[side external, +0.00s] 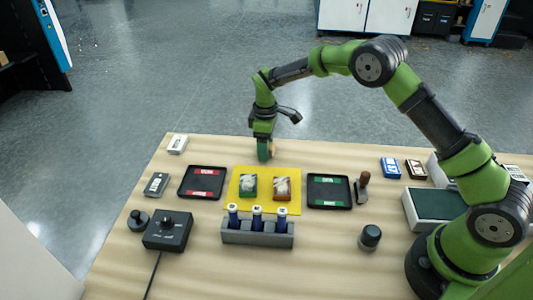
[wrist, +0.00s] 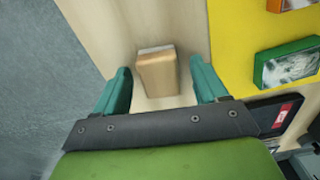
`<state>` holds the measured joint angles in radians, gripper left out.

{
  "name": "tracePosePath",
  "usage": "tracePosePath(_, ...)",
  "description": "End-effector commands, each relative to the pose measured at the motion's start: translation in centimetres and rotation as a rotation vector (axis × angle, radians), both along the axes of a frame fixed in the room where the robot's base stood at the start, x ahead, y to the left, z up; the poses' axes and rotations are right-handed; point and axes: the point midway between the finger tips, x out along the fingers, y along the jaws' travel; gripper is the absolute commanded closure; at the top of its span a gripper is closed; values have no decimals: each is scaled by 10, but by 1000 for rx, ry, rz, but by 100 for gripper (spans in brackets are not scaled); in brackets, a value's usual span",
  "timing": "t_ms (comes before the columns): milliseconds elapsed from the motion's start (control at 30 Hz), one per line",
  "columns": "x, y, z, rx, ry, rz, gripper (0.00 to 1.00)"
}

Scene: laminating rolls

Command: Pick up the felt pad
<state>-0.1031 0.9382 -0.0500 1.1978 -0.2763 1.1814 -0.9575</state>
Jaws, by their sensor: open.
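A tan wood-coloured block with a pale grey strip along one edge, which looks like the felt pad (wrist: 157,74), lies on the table behind the yellow mat. In the wrist view it sits between the two teal fingers of my gripper (wrist: 161,72), with a gap on each side. In the side view, my gripper (side external: 264,152) points down at the table's far part, and only a small tan part of the block (side external: 273,148) shows beside the fingers. My gripper is open and holds nothing.
The yellow mat (side external: 234,202) bears a green and an orange-edged card pack. Black trays (side external: 202,183) (side external: 329,191) flank it. A grey rack (side external: 257,236) with three blue rolls stands in front. A wooden-handled stamp (side external: 362,187) is to the right. Bare table lies around the block.

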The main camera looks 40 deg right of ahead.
Motion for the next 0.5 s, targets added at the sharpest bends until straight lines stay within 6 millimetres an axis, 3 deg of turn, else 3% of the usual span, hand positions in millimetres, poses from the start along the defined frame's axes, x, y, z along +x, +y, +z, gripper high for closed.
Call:
tracePosePath(67,0,0,0,0,0,0,35)
tracePosePath(367,0,0,1,0,0,0,81)
tracePosePath(500,0,0,1,1,-1,0,85)
